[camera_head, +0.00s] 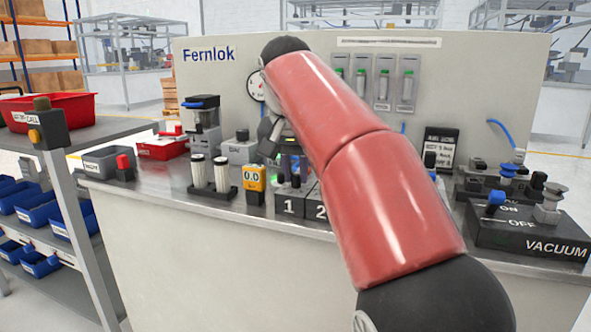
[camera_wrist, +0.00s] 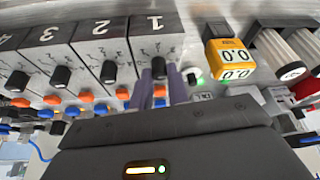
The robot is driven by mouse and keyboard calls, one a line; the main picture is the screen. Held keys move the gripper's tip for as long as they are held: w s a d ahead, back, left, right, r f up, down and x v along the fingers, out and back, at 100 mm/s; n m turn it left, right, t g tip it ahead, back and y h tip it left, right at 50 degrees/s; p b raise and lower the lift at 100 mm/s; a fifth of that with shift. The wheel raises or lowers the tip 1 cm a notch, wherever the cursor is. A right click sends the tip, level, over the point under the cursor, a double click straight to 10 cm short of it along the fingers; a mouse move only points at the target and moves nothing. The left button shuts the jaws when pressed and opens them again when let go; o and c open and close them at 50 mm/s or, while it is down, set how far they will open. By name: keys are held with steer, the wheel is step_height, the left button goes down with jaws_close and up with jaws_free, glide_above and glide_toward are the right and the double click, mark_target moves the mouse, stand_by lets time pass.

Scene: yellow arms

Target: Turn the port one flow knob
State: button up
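The port one block (camera_wrist: 150,30), grey and marked 1, is at the right end of a numbered row in the wrist view. Its black flow knob (camera_wrist: 158,67) sits on it at the fingertips of my gripper (camera_wrist: 159,76). The two purple fingers are apart, one to each side of the knob; I cannot tell whether they touch it. In the head view the block (camera_head: 288,205) is at the bench's front middle with its knob (camera_head: 295,181) on top.
A yellow 0.0 display (camera_head: 254,178) and two white cylinders (camera_head: 210,175) stand left of block 1. Block 2 (camera_wrist: 95,30) adjoins it. Orange and blue fittings (camera_wrist: 125,93) lie close by. The VACUUM box (camera_head: 530,235) is at the right. A panel (camera_head: 225,80) stands behind.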

steer(key=shift+n, duration=0.3)
jaws_close()
steer(key=n+y+p, duration=0.1)
steer(key=n, duration=0.1)
steer(key=shift+d+n, duration=0.15)
steer(key=shift+n, duration=0.25)
steer(key=n+y, duration=0.1)
steer(key=n, duration=0.1)
steer(key=n+y, duration=0.1)
steer(key=n, duration=0.2)
steer(key=shift+w+g, duration=0.1)
steer(key=shift+g, duration=0.2)
steer(key=shift+n, duration=0.3)
steer(key=o, duration=0.8)
jaws_free()
steer(key=v, duration=0.8)
